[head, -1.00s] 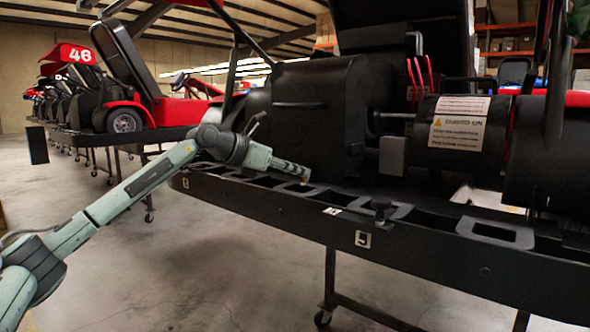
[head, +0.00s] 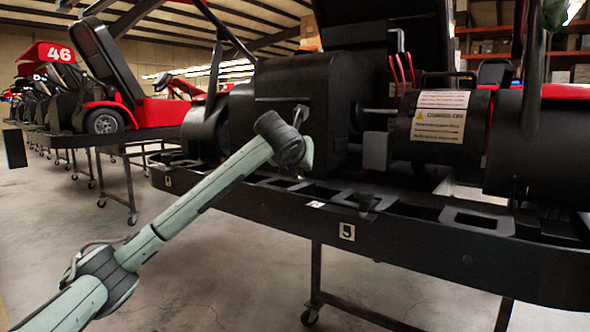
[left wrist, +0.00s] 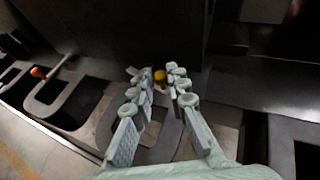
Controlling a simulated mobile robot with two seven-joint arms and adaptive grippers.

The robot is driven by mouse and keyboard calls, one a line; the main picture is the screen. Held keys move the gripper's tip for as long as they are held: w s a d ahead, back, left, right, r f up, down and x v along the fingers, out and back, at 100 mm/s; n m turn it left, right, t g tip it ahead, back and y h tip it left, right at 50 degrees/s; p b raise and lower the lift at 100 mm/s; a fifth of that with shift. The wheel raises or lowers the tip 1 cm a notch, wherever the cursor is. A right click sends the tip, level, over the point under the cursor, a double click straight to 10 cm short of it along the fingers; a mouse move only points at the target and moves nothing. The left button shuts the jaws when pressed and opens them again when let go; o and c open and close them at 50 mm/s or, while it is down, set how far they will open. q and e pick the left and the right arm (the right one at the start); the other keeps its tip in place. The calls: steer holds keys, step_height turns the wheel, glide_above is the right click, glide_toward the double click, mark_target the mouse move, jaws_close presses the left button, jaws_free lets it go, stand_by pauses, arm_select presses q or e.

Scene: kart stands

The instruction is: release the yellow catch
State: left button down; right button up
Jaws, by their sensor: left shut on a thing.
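The yellow catch (left wrist: 160,76) shows in the left wrist view as a small round yellow knob close to the dark side of the kart. My left gripper (left wrist: 166,78) points at it, with a finger on each side and the yellow knob at the fingertips. The fingers are shut on it. In the head view my left wrist is over the kart's near side rail and hides the gripper and the catch. My right gripper is not in view.
The kart's black side rail (head: 400,237) has several rectangular openings. An orange-tipped lever (left wrist: 38,72) lies to the left in the wrist view. A black drum with a warning label (head: 441,122) sits at the right. The floor in front is clear.

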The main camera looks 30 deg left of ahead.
arm_select(q)
steer(key=shift+w+d+n+g+y, duration=0.2)
steer(key=shift+w+n+g+y, duration=0.1)
steer(key=shift+n+y, duration=0.15)
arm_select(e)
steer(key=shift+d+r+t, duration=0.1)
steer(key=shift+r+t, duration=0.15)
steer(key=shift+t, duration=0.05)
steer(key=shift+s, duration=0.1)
arm_select(q)
steer(key=c, duration=1.5)
jaws_free()
steer(key=shift+f, duration=0.1)
steer(key=shift+c, duration=0.2)
steer(key=v, duration=1.2)
steer(key=shift+d+f, duration=0.1)
